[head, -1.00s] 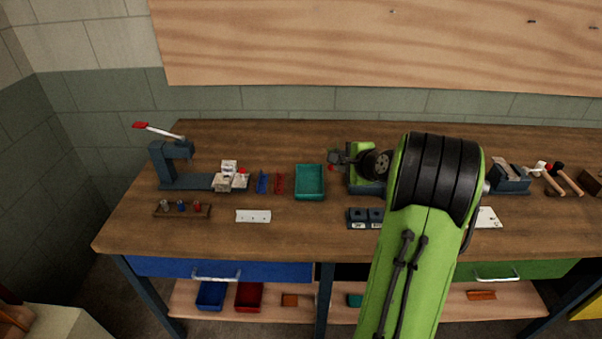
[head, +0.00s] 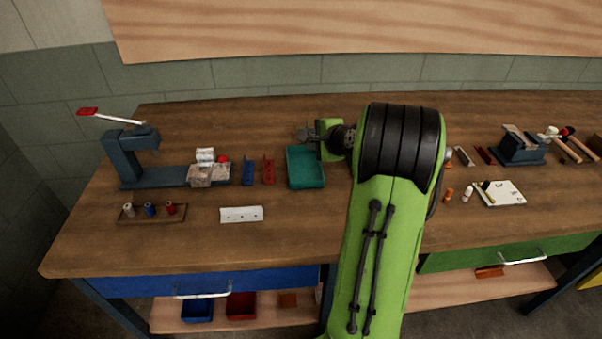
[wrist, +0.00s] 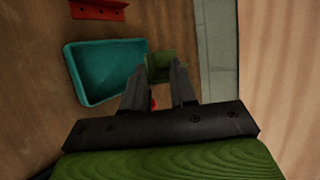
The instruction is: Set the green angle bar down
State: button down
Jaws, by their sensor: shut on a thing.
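The green angle bar (wrist: 166,66) shows in the wrist view at the tips of my gripper (wrist: 160,78), which is shut on it. In the wrist view the bar is beside the right side of the teal tray, over the wooden bench top; I cannot tell whether it touches the bench. In the head view my gripper (head: 306,133) is just behind the back edge of the teal tray, reaching left. The bar cannot be made out in that view.
The teal tray (head: 305,182) stands empty on the bench. Red (head: 269,171) and blue (head: 247,172) angle bars stand left of it. A lever press (head: 125,160) is farther left. Bare bench (head: 230,125) lies left of my gripper. The wall is behind.

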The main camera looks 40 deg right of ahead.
notch_tip(320, 180, down, 10)
jog(key=b, duration=0.3)
jog(key=shift+f, duration=0.15)
